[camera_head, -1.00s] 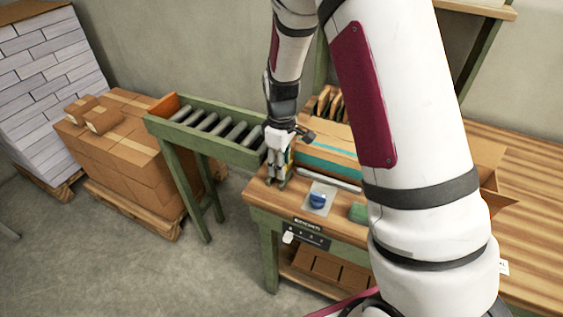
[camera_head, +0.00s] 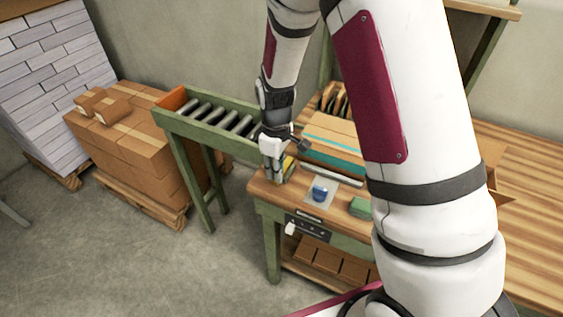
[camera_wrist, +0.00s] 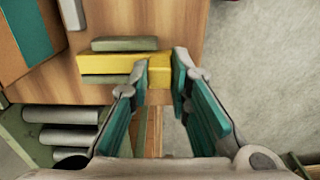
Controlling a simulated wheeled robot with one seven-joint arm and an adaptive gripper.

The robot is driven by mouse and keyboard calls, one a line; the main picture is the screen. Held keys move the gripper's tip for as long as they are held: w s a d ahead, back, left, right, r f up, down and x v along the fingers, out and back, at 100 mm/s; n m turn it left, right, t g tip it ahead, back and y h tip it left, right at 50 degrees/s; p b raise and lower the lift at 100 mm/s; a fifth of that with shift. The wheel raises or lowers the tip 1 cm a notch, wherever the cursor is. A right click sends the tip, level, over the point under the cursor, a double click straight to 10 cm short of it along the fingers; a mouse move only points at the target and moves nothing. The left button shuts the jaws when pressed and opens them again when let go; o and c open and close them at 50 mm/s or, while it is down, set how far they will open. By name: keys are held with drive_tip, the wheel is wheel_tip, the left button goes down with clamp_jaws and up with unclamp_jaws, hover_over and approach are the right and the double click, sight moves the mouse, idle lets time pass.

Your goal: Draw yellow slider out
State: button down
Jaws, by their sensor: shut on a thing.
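The yellow slider (camera_wrist: 105,64) lies across the wooden table end in the wrist view, between grey-green guide bars (camera_wrist: 125,44). My gripper (camera_wrist: 161,68) is shut on the yellow slider's right-hand end, with one teal-padded finger on each side of it. In the head view my gripper (camera_head: 275,178) points down at the left end of the bench, and a bit of the yellow slider (camera_head: 289,166) shows just right of the fingers. Most of the slider is hidden there by my gripper.
A green roller conveyor (camera_head: 205,130) stands left of the bench (camera_head: 275,195). A cardboard box with a teal stripe (camera_head: 330,150) lies behind the gripper. A blue object (camera_head: 319,193) on a pale sheet and a green block (camera_head: 361,207) are to the right. Open floor lies left.

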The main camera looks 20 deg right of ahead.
drive_tip(key=shift+s+a, duration=0.15)
drive_tip(key=shift+a, duration=0.05)
drive_tip(key=c, duration=1.5)
unclamp_jaws()
drive_tip(key=shift+r, duration=0.25)
wheel_tip(320, 180, up, 12)
drive_tip(key=shift+f, duration=0.25)
